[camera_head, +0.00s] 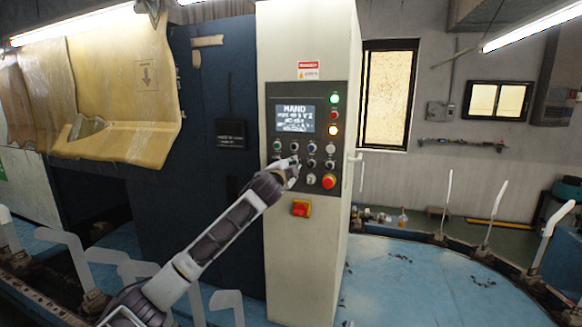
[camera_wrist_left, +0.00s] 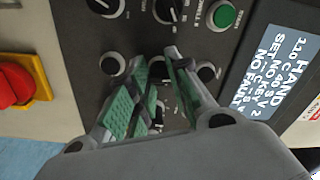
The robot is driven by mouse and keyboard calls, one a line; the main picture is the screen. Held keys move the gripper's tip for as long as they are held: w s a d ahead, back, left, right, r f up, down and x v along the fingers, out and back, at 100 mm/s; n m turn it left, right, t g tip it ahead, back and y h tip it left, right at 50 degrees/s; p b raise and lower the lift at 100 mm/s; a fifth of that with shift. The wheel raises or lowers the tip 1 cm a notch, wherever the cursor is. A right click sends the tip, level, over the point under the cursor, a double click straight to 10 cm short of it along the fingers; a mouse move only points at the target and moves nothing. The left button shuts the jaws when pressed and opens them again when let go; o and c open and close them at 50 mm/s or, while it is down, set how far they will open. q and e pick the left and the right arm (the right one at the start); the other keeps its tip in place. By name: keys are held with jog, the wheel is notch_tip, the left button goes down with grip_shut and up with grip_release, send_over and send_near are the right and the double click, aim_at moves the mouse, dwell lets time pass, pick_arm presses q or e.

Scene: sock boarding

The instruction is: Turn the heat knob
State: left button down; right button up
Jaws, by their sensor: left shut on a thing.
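The control panel (camera_head: 339,156) is on the front of a tall pale cabinet. It carries a lit screen (camera_head: 295,118) and rows of small knobs and buttons. My left gripper (camera_head: 293,168) is at the lower rows of the panel, below the screen. In the left wrist view its green-padded fingers (camera_wrist_left: 160,92) are close together over a dark knob (camera_wrist_left: 158,70), shut on it. The fingers hide most of this knob, and I cannot read its label, so I cannot tell if it is the heat knob. My right gripper is not in view.
A red mushroom button (camera_head: 329,181) sits right of my gripper, and a red switch on a yellow plate (camera_head: 300,208) is below. Neighbouring dark knobs (camera_wrist_left: 112,64) stand close around the fingers. A blue round table (camera_head: 420,285) with upright pale forms lies to the right.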

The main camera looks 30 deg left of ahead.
pick_arm(q)
jog(key=m, duration=0.5)
jog(key=shift+f+m, duration=0.15)
jog(key=shift+m, duration=0.15)
dwell(0.4)
jog(key=c, duration=1.3)
grip_release()
jog(key=shift+v, duration=6)
jog(key=shift+a, duration=0.1)
